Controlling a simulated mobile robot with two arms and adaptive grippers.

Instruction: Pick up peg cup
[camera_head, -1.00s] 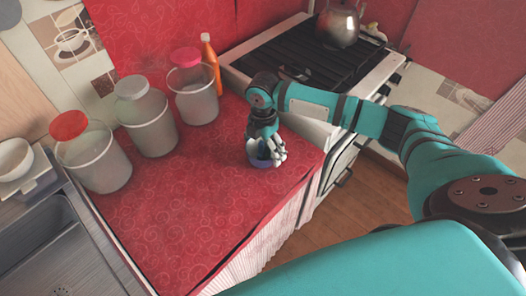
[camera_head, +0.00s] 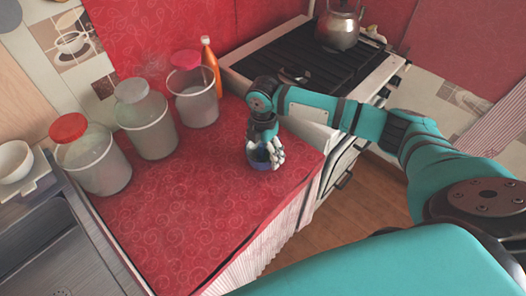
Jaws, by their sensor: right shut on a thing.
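A small dark blue cup, which I take for the peg cup (camera_head: 259,165), is on the red counter near its right edge. My right gripper (camera_head: 268,158) points down over it and is shut on it. The fingers hide most of the cup, so its contents do not show clearly. I cannot tell whether the cup's base touches the counter. My left gripper is not in view.
Three lidded jars stand on the red counter (camera_head: 180,225): red-lidded (camera_head: 95,160), grey-lidded (camera_head: 147,125) and pink-lidded (camera_head: 195,95). An orange bottle (camera_head: 211,68) is behind them. The stove (camera_head: 310,55) with a kettle (camera_head: 339,27) is right; a sink (camera_head: 55,245) is left.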

